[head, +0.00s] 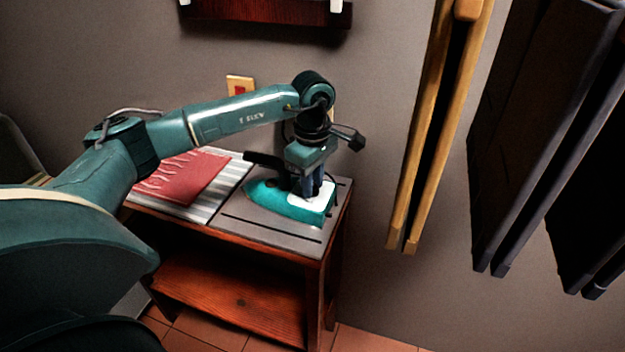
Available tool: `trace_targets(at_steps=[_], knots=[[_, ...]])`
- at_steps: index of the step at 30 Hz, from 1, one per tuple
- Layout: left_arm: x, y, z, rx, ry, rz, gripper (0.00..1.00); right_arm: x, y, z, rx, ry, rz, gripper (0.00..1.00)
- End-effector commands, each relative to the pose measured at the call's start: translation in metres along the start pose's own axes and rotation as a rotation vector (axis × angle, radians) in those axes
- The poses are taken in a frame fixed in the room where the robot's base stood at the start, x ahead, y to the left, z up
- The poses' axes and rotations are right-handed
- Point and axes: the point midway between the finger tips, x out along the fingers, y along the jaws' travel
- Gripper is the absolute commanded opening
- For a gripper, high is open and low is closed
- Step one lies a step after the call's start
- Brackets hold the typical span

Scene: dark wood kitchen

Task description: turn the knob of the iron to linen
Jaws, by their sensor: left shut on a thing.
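The iron (272,204) is teal with a white part and a dark handle end. It lies on a grey mat (262,236) at the right end of a small wooden table. My left gripper (312,192) reaches down onto the iron from above, its fingers close together at the white part. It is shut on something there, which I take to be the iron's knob. The fingers hide the knob, and its setting and marks cannot be read. My right gripper is not in view.
A red cloth (182,177) lies on a striped cloth (218,203) left of the iron. The wooden table (232,296) has a lower shelf. A wall socket (240,85) is behind.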

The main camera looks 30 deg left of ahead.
Motion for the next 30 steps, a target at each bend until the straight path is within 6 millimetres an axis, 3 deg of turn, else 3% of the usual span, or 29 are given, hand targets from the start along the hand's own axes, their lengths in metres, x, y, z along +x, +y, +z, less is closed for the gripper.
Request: trace_targets(at_steps=[2, 3, 10, 20, 23, 30], knots=[[-0.002, 0.001, 0.0, 0.001, -0.001, 0.005, 0.02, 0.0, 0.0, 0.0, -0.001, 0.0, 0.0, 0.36], [-0.002, 0.001, 0.0, 0.001, -0.001, 0.004, 0.28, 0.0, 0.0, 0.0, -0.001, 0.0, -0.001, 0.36], [-0.001, 0.001, 0.0, 0.0, 0.0, 0.002, 0.46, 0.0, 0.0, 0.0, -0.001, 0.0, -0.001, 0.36], [-0.006, 0.001, 0.0, -0.001, 0.0, 0.003, 0.46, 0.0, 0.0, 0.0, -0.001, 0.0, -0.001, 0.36], [-0.02, 0.001, 0.0, -0.001, 0.001, 0.006, 0.46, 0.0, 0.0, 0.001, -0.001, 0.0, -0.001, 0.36], [-0.073, 0.001, 0.0, -0.001, 0.0, 0.006, 0.46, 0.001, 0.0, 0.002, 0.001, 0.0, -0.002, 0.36]])
